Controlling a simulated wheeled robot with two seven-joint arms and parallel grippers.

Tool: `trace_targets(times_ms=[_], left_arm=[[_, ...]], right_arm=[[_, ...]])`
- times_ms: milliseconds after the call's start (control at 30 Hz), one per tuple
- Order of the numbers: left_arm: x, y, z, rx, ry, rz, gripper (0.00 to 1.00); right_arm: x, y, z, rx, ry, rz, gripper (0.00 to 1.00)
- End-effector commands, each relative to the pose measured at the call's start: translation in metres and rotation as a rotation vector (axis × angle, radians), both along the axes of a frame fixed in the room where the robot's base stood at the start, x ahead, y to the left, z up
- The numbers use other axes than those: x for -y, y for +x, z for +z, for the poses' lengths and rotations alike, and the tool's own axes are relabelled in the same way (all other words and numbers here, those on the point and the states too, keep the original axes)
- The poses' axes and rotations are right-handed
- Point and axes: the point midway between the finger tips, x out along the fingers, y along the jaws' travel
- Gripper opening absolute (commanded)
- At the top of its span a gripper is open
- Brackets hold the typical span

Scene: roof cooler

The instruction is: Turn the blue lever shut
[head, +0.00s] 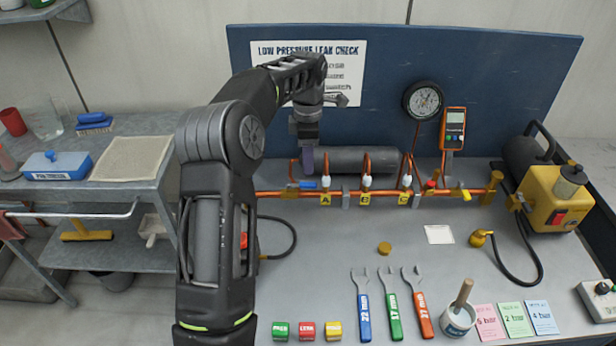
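The copper pipe manifold (385,192) runs left to right along the back of the bench, with white-capped fittings labelled A, B and C. The blue lever (326,181) is at the pipe's left part, just left of fitting A, and looks small. My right gripper is not in view.
A red lever (432,183) and a yellow lever (465,192) sit farther right on the pipe. A grey cylinder (352,160) lies behind it. A yellow pump (555,195) stands at the right. Several wrenches, including a green one (391,305), lie in front; the bench middle is mostly clear.

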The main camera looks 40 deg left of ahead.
Motion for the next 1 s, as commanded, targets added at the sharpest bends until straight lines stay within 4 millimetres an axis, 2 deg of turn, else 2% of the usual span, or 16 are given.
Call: trace_targets(times_ms=[300,500,833,1000], left_arm=[[0.001,-0.001,-0.045,-0.005,-0.002,-0.001,0.38],[0.000,-0.001,-0.067,-0.002,0.000,0.000,0.38],[0.000,0.000,-0.071,-0.001,-0.001,-0.001,0.37],[0.000,0.000,-0.071,-0.001,-0.001,-0.001,0.23]], right_arm=[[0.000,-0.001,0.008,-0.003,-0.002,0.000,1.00],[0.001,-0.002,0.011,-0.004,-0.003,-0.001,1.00],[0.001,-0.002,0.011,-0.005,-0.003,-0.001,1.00],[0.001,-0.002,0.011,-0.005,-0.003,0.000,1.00]])
